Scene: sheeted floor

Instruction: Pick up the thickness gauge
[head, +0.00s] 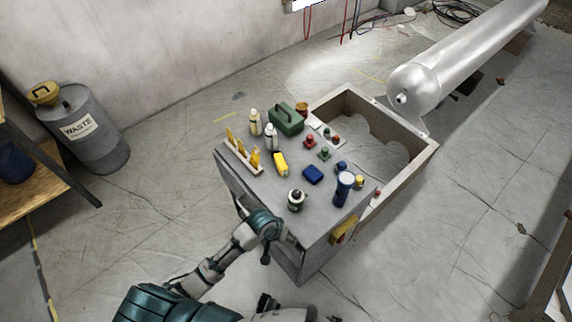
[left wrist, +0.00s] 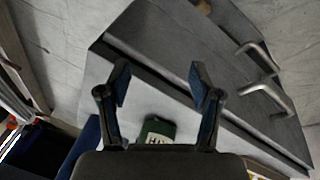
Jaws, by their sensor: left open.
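A small yellow device (head: 280,163) lies on the grey cart top (head: 262,192); it may be the thickness gauge, but its details are too small to be sure. A blue block-like item (head: 313,174) lies to its right. My left gripper (head: 242,207) is at the cart's near left edge, apart from both items, and its fingers are partly hidden in the head view. In the left wrist view my left gripper (left wrist: 158,85) is open with nothing between its fingertips. A dark green item with white lettering (left wrist: 156,131) shows beyond the gripper's base. My right gripper cannot be made out.
The cart top also holds white bottles (head: 270,135), a green case (head: 286,118), a rack of yellow tools (head: 242,153), a dark bottle (head: 295,200) and a blue cylinder (head: 343,188). An open bin (head: 427,160) adjoins it. A waste drum (head: 88,130) stands left.

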